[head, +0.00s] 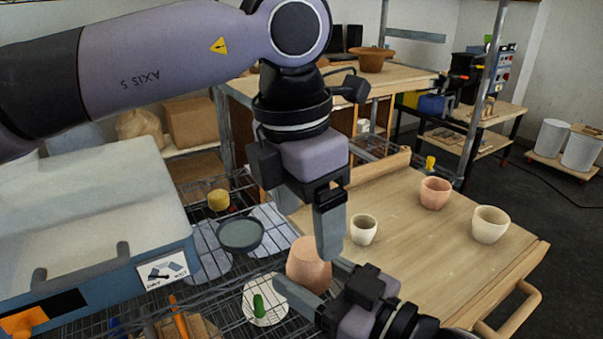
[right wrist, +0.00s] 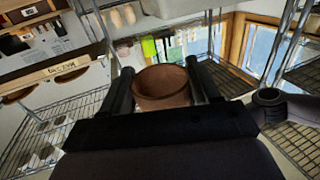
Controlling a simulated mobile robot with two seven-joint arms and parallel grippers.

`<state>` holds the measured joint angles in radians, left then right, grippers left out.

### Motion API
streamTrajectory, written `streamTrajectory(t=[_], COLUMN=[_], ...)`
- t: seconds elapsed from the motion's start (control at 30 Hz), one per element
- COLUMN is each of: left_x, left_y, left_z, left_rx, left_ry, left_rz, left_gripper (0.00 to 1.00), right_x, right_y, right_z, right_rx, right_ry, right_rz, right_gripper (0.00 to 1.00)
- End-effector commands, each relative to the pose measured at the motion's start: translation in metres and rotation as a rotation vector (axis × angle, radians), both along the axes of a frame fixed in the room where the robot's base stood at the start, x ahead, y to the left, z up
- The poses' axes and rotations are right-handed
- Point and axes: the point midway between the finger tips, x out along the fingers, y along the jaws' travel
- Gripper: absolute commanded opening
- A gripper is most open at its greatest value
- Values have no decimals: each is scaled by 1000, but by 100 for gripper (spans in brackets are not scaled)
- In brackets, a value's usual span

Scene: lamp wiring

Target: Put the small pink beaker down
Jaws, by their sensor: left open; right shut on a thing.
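The small pink beaker (head: 308,262) is between the fingers of my right gripper (head: 312,284), which is shut on it near the board's left edge in the head view. In the right wrist view the beaker (right wrist: 163,90) shows its open rim between both fingers (right wrist: 161,88). It looks upright in the head view. I cannot tell whether its base touches anything. My left gripper (head: 329,222) points down just above and right of the beaker, open and empty; its fingers overlap in this view. A second pink beaker (head: 435,193) stands on the wooden board (head: 405,260).
Two cream beakers, one small (head: 363,230) and one larger (head: 490,225), also stand on the board. Left is a wire rack (head: 215,285) with a dark dish (head: 240,234) and a green item (head: 258,305). A blue-grey box (head: 95,215) stands further left. The board's front is bare.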

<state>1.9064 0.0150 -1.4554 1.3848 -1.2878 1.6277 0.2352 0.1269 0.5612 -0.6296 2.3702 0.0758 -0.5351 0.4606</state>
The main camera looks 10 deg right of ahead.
Motion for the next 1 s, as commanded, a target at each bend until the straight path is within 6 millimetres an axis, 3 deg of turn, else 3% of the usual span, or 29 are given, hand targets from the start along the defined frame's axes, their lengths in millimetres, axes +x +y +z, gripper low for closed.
streamTrajectory(t=[0.1,0.3,0.67,0.7,0.87,0.9,0.93,0.97,1.0], left_x=[0,2,2,2,2,2,2,2,2], left_y=[-2,-5,-6,-6,-6,-6,-6,-6,-6], left_z=[-21,-43,-48,-48,-48,-48,-48,-48,-48], left_rx=[1,0,-1,-1,-2,-2,-2,-2,-2], left_ry=[3,2,1,1,1,1,1,1,1], left_rz=[-2,0,0,0,0,-1,-1,-1,-1], left_gripper=[81,81,81,78,25,19,19,19,19], right_x=[0,0,0,0,0,0,0,0,0], right_y=[0,0,0,0,0,0,0,0,0], right_z=[1,1,1,1,1,1,1,1,1], right_rx=[1,1,1,1,1,1,1,1,1], right_ry=[-2,-2,-2,-2,-2,-1,-2,-2,-2], right_rz=[0,0,0,0,0,0,0,0,0], right_gripper=[27,27,27,27,27,27,27,71,84])
